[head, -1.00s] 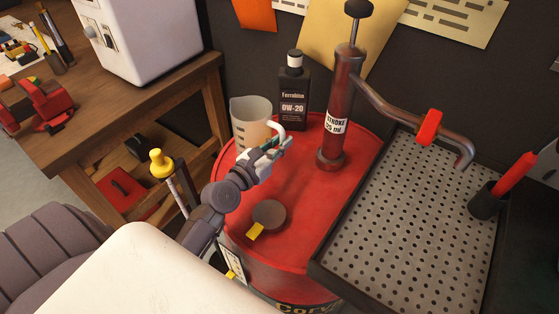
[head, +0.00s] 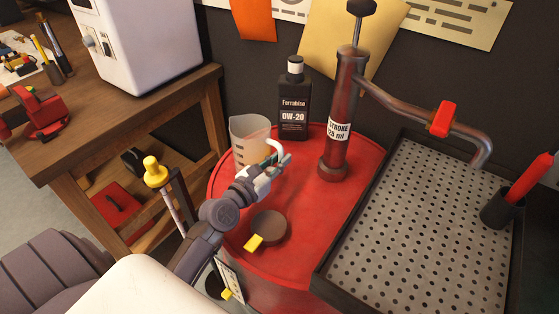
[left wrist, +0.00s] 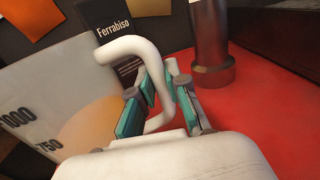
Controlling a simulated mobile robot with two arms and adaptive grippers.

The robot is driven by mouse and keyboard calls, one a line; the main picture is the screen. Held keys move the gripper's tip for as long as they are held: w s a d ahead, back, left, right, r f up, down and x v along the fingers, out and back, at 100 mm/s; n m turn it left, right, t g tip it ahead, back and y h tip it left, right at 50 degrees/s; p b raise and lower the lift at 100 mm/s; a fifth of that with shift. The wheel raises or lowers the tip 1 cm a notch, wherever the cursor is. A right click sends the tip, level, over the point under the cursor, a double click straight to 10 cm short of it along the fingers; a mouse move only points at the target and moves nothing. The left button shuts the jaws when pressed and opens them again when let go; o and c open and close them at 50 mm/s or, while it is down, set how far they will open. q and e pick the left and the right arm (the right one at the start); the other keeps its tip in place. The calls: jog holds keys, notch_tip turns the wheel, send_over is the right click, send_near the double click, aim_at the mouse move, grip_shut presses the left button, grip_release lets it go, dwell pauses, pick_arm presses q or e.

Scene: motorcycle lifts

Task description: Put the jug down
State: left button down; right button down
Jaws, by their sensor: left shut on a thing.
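The jug (head: 250,140) is a translucent measuring jug with a white handle and amber liquid inside. It stands upright at the back left of the red drum top (head: 300,255), by the black oil bottle; I cannot tell whether its base touches the drum. My left gripper (head: 277,164) is shut on the jug's handle. In the left wrist view the gripper's teal pads (left wrist: 158,98) are on either side of the white handle (left wrist: 128,46), and the jug's wall (left wrist: 55,120) with its printed scale is at the left. My right gripper is not in view.
A black 0W-20 oil bottle (head: 294,100) stands just behind the jug. A red hand pump (head: 343,115) rises to its right, with its spout over a perforated tray (head: 420,220). A brown cap (head: 269,227) with a yellow tag lies on the drum, which has free room around it.

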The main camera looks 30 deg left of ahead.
pick_arm(q)
jog(key=c, duration=1.2)
grip_release()
jog(key=shift+o, duration=0.2)
jog(key=shift+r, duration=0.1)
jog(key=shift+s, duration=0.3)
jog(key=s+b, duration=0.1)
jog(key=s, duration=0.2)
jog(key=s+a, duration=0.1)
jog(key=s, duration=0.3)
jog(key=s+b, duration=0.1)
jog(key=s, duration=0.2)
jog(key=shift+s+a+b, duration=0.2)
jog(key=shift+b, duration=0.1)
jog(key=shift+s+a, duration=0.1)
jog(key=shift+s, duration=0.4)
